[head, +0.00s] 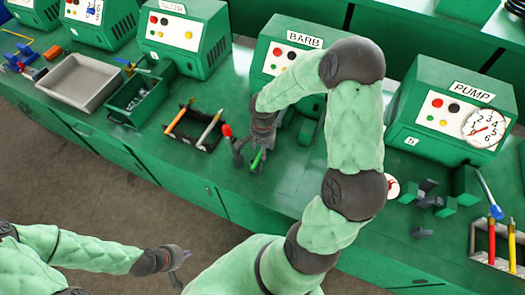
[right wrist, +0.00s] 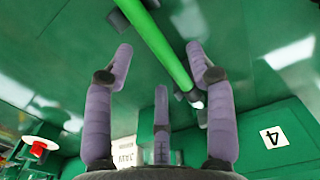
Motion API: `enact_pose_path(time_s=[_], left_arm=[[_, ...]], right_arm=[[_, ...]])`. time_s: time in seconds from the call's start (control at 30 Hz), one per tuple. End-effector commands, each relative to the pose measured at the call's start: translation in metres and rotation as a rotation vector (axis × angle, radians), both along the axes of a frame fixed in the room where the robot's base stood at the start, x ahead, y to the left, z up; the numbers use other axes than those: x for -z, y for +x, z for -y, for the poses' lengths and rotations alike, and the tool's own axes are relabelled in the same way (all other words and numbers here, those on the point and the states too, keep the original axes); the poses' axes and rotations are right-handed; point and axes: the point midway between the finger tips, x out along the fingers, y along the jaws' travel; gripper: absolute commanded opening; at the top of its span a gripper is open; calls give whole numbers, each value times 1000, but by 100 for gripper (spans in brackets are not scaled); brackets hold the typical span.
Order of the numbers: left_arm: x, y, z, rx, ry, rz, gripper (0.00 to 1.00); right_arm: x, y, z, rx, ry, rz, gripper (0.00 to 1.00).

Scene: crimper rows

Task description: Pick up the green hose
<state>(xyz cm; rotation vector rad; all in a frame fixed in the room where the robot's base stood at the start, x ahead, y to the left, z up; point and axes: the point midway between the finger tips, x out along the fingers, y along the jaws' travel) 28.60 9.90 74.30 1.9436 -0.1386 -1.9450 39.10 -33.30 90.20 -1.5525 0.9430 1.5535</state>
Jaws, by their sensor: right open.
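The green hose (head: 256,160) is a short, thin, bright green tube at the bench's front, before the BARB box. My right gripper (head: 249,159) is over it and partly hides it. In the right wrist view the hose (right wrist: 165,50) slants between the spread purple fingers of this gripper (right wrist: 160,58), with dark pieces at both ends. The fingers are open. The near end passes close to the right-hand finger; I cannot tell if they touch. My left gripper (head: 178,268) is away from the bench, over the floor, its fingers apart and empty.
The BARB box (head: 277,62) stands behind the hose; the PUMP box (head: 440,115) is to the right. A black tray (head: 180,145) with tools is on the left, beside a green bin (head: 148,110) and grey tray (head: 72,98). Dark and green blocks (head: 428,190) lie right.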

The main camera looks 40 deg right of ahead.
Motion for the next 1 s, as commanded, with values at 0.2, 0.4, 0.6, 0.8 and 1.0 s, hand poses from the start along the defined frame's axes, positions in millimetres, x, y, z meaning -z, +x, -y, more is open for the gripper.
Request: enact_pose_path(time_s=[0.2, 0.4, 0.6, 0.8, 1.0], left_arm=[[6, 0, 0, 0, 0, 0, 0], [5, 0, 0, 0, 0, 0, 0], [5, 0, 0, 0, 0, 0, 0], [5, 0, 0, 0, 0, 0, 0], [5, 0, 0, 0, 0, 0, 0]], right_arm=[[21, 0, 0, 1, 0, 0, 56], [22, 0, 0, 2, 0, 1, 56], [22, 0, 0, 1, 0, 1, 13], [21, 1, 0, 1, 0, 2, 0], [21, 1, 0, 1, 0, 2, 0]])
